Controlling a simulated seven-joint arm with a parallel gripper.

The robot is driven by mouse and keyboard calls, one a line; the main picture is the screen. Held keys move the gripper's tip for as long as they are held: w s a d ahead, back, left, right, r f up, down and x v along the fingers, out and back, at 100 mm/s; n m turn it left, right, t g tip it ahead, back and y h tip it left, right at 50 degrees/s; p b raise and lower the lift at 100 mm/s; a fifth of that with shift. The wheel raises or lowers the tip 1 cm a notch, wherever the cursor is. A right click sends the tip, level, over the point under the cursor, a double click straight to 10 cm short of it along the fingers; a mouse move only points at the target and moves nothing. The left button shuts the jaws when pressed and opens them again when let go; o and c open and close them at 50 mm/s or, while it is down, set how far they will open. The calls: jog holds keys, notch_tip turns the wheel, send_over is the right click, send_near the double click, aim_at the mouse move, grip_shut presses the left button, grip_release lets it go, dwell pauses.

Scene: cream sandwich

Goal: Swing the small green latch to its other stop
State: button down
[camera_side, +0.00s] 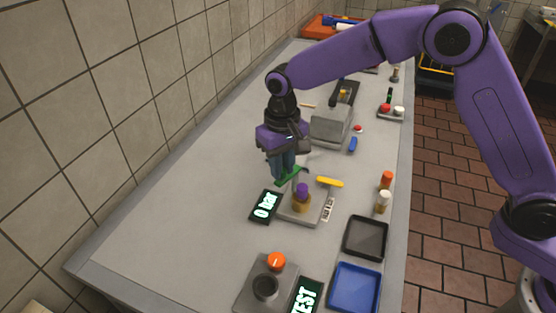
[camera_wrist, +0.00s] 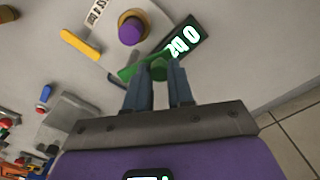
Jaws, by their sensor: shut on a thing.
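The small green latch (camera_side: 288,177) sits at the back left corner of a grey fixture plate (camera_side: 302,214). In the wrist view the green latch (camera_wrist: 130,70) shows as a bar reaching out to the left from between my fingertips. My gripper (camera_side: 283,174) points down over it, and in the wrist view my gripper (camera_wrist: 159,72) has its two blue-grey fingers closed around the latch's green end. The fixture also carries a brass post with a purple top (camera_side: 302,190) and a yellow lever (camera_side: 330,182). Part of the latch is hidden by the fingers.
A black display (camera_side: 265,206) with lit characters lies just left of the fixture. A grey box (camera_side: 331,125) stands behind it. A black tray (camera_side: 366,238), a blue tray (camera_side: 354,287) and an orange-knobbed unit (camera_side: 276,262) are nearer. Bare table lies to the left.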

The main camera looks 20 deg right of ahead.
aim_at(299, 168)
jog(key=s+d+n, duration=0.1)
jog(key=n, duration=0.5)
jog(key=s+d+n, duration=0.1)
jog(key=n, duration=0.1)
jog(key=shift+s+d+r+n, duration=0.1)
jog(key=shift+s+d+n, duration=0.2)
jog(key=shift+d+n, duration=0.1)
jog(key=shift+s+d+n, duration=0.15)
jog(key=shift+d+n, duration=0.25)
jog(key=shift+n, duration=0.7)
jog(key=shift+d, duration=0.1)
jog(key=c, duration=1)
grip_release()
notch_tip(299, 168, up, 17)
jog(key=shift+r, duration=0.2)
